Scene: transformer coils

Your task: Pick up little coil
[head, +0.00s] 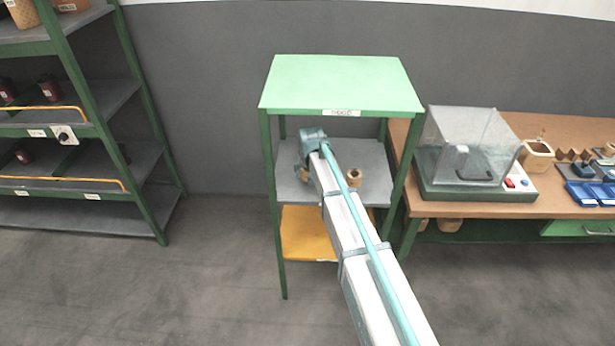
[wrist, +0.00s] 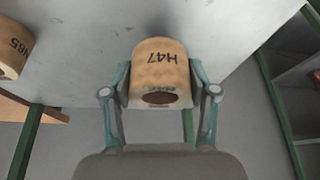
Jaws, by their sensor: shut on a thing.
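A small tan coil (wrist: 160,72) marked H47 sits between the two fingers of my gripper (wrist: 160,80) in the wrist view, with its text upside down. The fingers touch it on both sides, so my gripper is shut on it. In the head view my gripper (head: 304,164) is over the grey middle shelf of the green rack, mostly hidden by my arm. A second coil (head: 354,177) stands on that shelf to the right, and a coil marked N65 (wrist: 12,48) shows at the left edge of the wrist view. I cannot tell whether the held coil touches the shelf.
The green rack (head: 340,85) has a top board above my gripper, thin legs around it and a yellow lower shelf (head: 300,245). A wooden workbench (head: 560,207) with a clear-covered device (head: 470,150) stands right. Shelving (head: 100,220) stands left. Floor between is clear.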

